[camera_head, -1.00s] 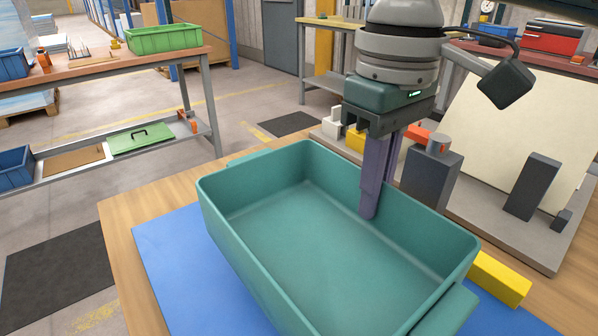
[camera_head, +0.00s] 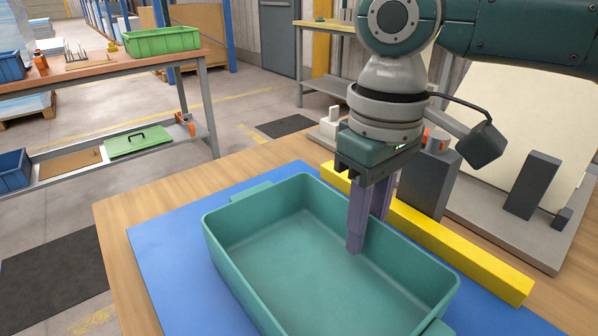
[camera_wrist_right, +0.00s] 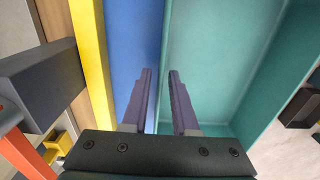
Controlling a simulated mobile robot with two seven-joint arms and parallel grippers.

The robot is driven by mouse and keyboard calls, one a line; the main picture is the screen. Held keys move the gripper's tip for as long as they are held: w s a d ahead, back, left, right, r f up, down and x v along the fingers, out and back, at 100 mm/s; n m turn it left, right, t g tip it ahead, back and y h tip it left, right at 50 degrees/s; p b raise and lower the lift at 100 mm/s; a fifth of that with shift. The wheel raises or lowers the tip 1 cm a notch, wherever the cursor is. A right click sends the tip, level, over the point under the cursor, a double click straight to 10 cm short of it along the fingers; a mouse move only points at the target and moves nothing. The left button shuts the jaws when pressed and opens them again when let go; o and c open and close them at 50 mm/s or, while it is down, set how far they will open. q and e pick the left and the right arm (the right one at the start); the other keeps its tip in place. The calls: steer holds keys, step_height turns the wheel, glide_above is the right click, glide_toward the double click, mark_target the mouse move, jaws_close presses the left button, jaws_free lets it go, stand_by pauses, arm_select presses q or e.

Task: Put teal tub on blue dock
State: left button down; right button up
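The teal tub (camera_head: 300,262) is upright, empty and appears to rest flat on the blue dock (camera_head: 165,250), a flat blue sheet on the wooden table. Blue shows to its left and behind it. My right gripper (camera_head: 368,228) points down over the tub's far long wall, one finger inside and one outside. In the right wrist view the fingers (camera_wrist_right: 160,75) stand apart with the wall between them, and a gap shows beside the wall. The tub's interior (camera_wrist_right: 215,60) is on the right there. The tub's near right end is cut off by the frame. My left gripper is not in view.
A long yellow bar (camera_head: 440,245) runs along the dock's far edge, close behind the tub. A dark grey block (camera_head: 425,185) and a grey plate (camera_head: 500,220) with uprights stand beyond it. A bench (camera_head: 100,65) with a green bin is at the back left.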

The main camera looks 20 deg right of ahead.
steer(key=shift+o, duration=0.3)
steer(key=shift+r, duration=0.15)
step_height(320, 180, up, 11)
steer(key=shift+f+p, duration=0.1)
steer(key=shift+p, duration=0.85)
steer(key=shift+r, duration=0.65)
